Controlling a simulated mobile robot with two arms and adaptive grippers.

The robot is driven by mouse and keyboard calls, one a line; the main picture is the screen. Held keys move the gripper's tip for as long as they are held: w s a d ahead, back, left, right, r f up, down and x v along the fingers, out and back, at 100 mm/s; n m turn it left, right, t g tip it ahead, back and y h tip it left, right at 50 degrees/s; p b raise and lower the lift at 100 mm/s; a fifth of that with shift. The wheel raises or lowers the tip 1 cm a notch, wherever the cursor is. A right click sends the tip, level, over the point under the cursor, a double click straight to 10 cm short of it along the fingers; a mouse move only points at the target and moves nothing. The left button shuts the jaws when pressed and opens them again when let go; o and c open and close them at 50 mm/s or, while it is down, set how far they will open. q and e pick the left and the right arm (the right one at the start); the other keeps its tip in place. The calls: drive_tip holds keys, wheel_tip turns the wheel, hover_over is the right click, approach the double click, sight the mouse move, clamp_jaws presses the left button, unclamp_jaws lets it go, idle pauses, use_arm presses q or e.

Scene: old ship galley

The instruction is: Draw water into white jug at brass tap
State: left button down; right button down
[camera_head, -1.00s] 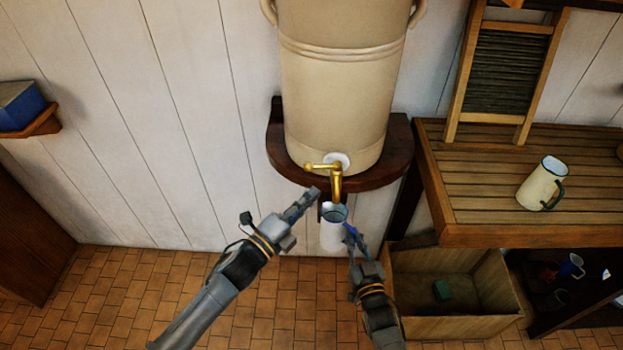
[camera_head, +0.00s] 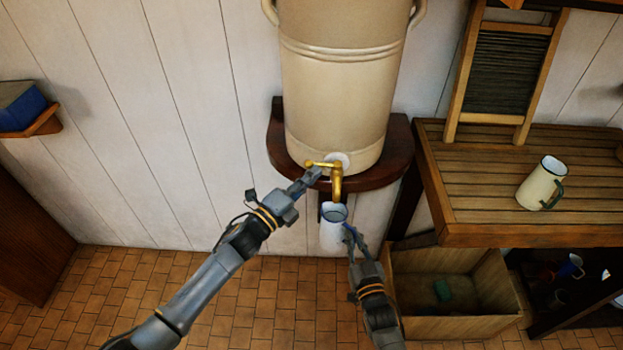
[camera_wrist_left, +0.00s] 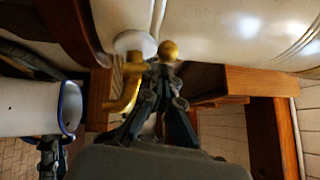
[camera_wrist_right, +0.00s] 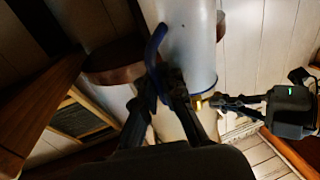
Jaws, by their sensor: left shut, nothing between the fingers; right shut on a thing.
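The brass tap (camera_head: 336,180) sticks out from the foot of the big cream crock (camera_head: 335,100). Its lever points left in the head view. The white jug (camera_head: 331,236) with a blue rim is upright just below the spout. My right gripper (camera_head: 350,236) is shut on the jug's blue handle, which shows in the right wrist view (camera_wrist_right: 155,50). My left gripper (camera_head: 314,174) is shut and empty, its fingertips at the tap lever. In the left wrist view the lever's round knob (camera_wrist_left: 169,48) is right at the fingertips; I cannot tell whether they touch. Water is not visible.
The crock stands on a dark wooden wall shelf (camera_head: 395,165). To the right, a slatted bench (camera_head: 480,190) holds a cream mug (camera_head: 540,185) and a washboard (camera_head: 505,75). A wooden crate (camera_head: 450,328) stands below it. Tiled floor at left is clear.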

use_arm(q)
drive_tip(key=shift+w+a+r, duration=0.15)
drive_tip(key=shift+r, duration=0.2)
use_arm(e)
drive_tip(key=shift+s+r, duration=0.1)
drive_tip(key=shift+r, duration=0.05)
drive_tip(key=shift+d, duration=0.1)
drive_tip(key=shift+w+f, duration=0.2)
drive_tip(key=shift+w, duration=0.25)
drive_tip(key=shift+s+r, duration=0.1)
drive_tip(key=shift+s, duration=0.15)
drive_tip(key=shift+w, duration=0.1)
use_arm(q)
drive_tip(key=s+d+f+v, duration=0.1)
drive_tip(key=v, duration=1.2)
drive_tip(key=shift+d, duration=0.2)
drive_tip(key=shift+s, duration=0.1)
drive_tip(key=shift+a, duration=0.1)
